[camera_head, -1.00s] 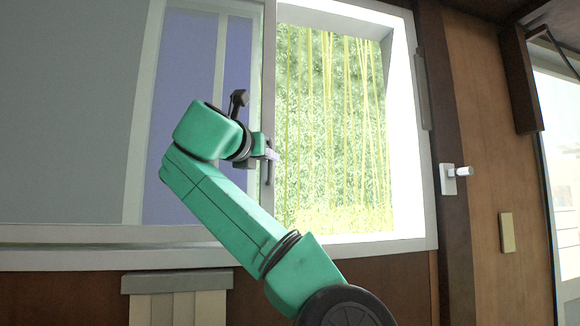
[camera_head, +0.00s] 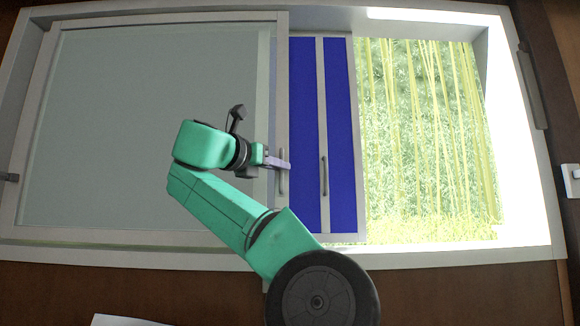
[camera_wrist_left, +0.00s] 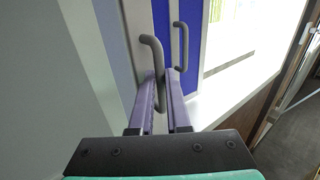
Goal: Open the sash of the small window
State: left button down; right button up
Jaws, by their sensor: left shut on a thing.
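The window's front sash has a pale frame and a grey-green pane (camera_head: 150,130); it stands at the left of the window in the head view. Its upright grey handle (camera_head: 282,182) is on the sash's right edge and also shows in the left wrist view (camera_wrist_left: 147,42). My left gripper (camera_head: 284,165) is shut on this handle, with its two purple fingers (camera_wrist_left: 163,78) on either side of it. A blue panel (camera_head: 340,130) with its own handle (camera_head: 323,175) stands behind, just right of the sash edge. My right gripper is out of view.
Right of the blue panel the window is open onto green bamboo (camera_head: 430,130). The white window frame (camera_head: 535,150) borders it. A wall switch (camera_head: 572,180) is at the far right. A white sheet-like thing (camera_head: 125,320) shows at the bottom left.

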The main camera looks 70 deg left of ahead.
pick_arm(q)
jog(key=shift+s+r, duration=0.2)
jog(key=shift+s, duration=0.1)
jog(key=c, duration=1)
grip_release()
jog(key=shift+o, duration=0.5)
jog(key=shift+a+f, duration=0.1)
jog(key=b+v, duration=0.3)
jog(key=v, duration=1.1)
jog(key=shift+s, duration=0.15)
